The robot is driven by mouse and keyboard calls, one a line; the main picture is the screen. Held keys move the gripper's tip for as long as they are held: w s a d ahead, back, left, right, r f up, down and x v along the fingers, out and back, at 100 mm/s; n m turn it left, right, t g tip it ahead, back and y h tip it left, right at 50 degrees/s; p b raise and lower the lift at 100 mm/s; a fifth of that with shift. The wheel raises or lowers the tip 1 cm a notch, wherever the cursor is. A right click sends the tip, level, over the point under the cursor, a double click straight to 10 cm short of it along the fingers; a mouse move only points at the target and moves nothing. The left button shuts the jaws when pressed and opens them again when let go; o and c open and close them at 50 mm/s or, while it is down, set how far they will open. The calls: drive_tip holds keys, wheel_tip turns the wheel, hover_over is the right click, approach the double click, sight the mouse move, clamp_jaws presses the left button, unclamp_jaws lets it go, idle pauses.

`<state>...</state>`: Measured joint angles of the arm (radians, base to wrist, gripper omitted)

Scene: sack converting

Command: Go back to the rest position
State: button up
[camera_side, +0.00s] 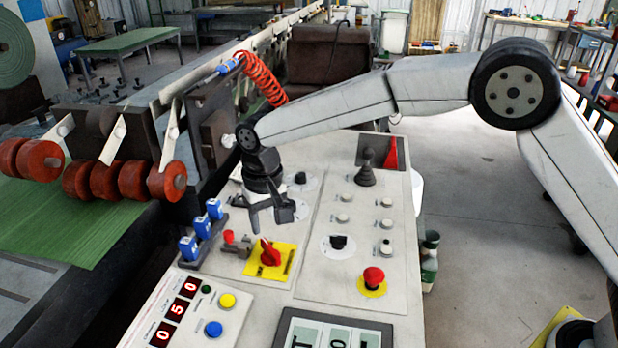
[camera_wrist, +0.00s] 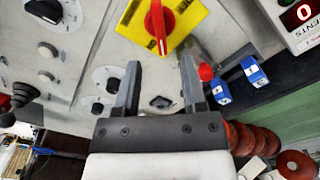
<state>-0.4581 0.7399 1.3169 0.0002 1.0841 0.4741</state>
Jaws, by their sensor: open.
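My gripper (camera_side: 272,214) hangs low over the left half of the control panel (camera_side: 318,262). In the wrist view my gripper (camera_wrist: 162,82) shows two dark fingers spread apart with nothing between them. The red rotary switch on its yellow plate (camera_side: 268,258) lies just in front of the fingers in the side view. In the wrist view the red rotary switch (camera_wrist: 157,24) is beyond the fingertips, apart from them. A small red-tipped lever (camera_wrist: 206,73) is close beside one finger in the wrist view.
A row of blue switches (camera_side: 203,230) lines the panel's left edge. A red emergency button (camera_side: 373,277), a black joystick (camera_side: 366,172) and several knobs stand up from the panel. Red rollers (camera_side: 104,180) and a coiled red hose (camera_side: 262,80) are near the arm. Open floor lies right.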

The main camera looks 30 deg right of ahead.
drive_tip(key=shift+r, duration=0.45)
drive_tip(key=s+d+t, duration=0.1)
drive_tip(key=s+d, duration=0.3)
drive_tip(key=d, duration=0.3)
drive_tip(key=s+d, duration=0.3)
drive_tip(key=d, duration=0.4)
drive_tip(key=s+d+f+t, duration=0.1)
drive_tip(key=s+d+f, duration=0.3)
drive_tip(key=s+d, duration=0.6)
drive_tip(key=s, duration=0.4)
drive_tip(key=shift+s+d+t, duration=0.2)
drive_tip(key=shift+t, duration=0.1)
